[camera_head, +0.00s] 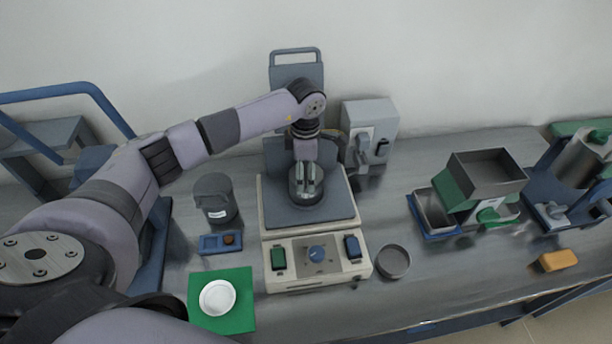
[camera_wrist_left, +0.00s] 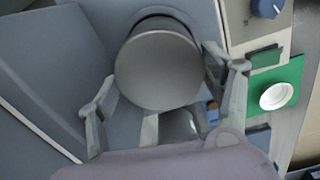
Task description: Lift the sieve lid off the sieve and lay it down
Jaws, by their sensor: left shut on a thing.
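The sieve (camera_head: 306,196) is a small dark grey round piece on the blue-grey plate of the cream shaker (camera_head: 317,262). My left gripper (camera_head: 308,174) comes down on it from above and is shut on the sieve lid. In the left wrist view the lid shows as a flat grey disc (camera_wrist_left: 158,70), with a dark round wall behind its far edge. The fingers of my left gripper (camera_wrist_left: 165,100) stand on either side of the disc. I cannot tell whether there is a gap between lid and sieve. My right gripper is not in view.
A dark lidded jar (camera_head: 215,197) and a small blue tray (camera_head: 210,245) stand left of the shaker. A white dish (camera_head: 217,298) rests on a green mat (camera_head: 240,317). A round grey pan (camera_head: 394,262) lies right of the shaker. Bare bench (camera_head: 450,290) shows farther right.

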